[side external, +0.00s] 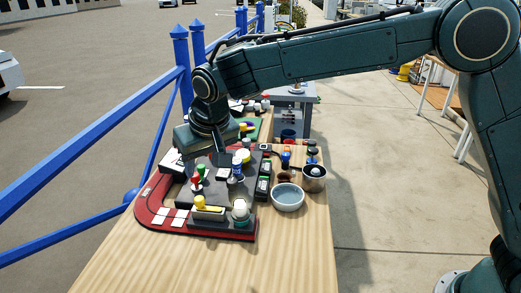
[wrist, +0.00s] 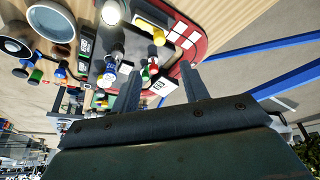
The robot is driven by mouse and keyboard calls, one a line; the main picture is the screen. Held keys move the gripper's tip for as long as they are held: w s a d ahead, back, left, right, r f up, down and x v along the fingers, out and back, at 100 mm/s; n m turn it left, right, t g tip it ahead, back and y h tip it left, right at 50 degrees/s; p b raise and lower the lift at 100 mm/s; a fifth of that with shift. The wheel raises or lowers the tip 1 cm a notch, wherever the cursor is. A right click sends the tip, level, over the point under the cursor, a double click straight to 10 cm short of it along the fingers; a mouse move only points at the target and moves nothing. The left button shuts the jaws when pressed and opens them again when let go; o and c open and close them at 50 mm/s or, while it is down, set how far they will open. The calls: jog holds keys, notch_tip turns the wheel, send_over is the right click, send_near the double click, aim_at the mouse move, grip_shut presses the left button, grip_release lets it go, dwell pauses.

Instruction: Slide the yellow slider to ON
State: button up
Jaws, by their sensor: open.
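The yellow slider (side external: 200,203) is a small yellow knob on a grey block near the front of the dark control panel (side external: 208,223) with a red rim. Its position along its track and any ON marking are too small to read. In the wrist view the yellow slider (wrist: 158,38) shows near the top, beyond my fingertips. My gripper (wrist: 160,68) is open and empty, with its two fingers apart and pointing toward the panel. In the side view it hangs over the back left part of the panel, behind the slider and apart from it.
Red and green levers (side external: 197,177) stand between my gripper and the slider. The front tabletop is clear.

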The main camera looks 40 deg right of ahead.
aim_at(199, 198)
jog(key=shift+f, duration=0.15)
jog(key=x, duration=1.3)
jog(key=shift+w+f, duration=0.1)
jog(key=shift+f, duration=0.15)
grip_shut()
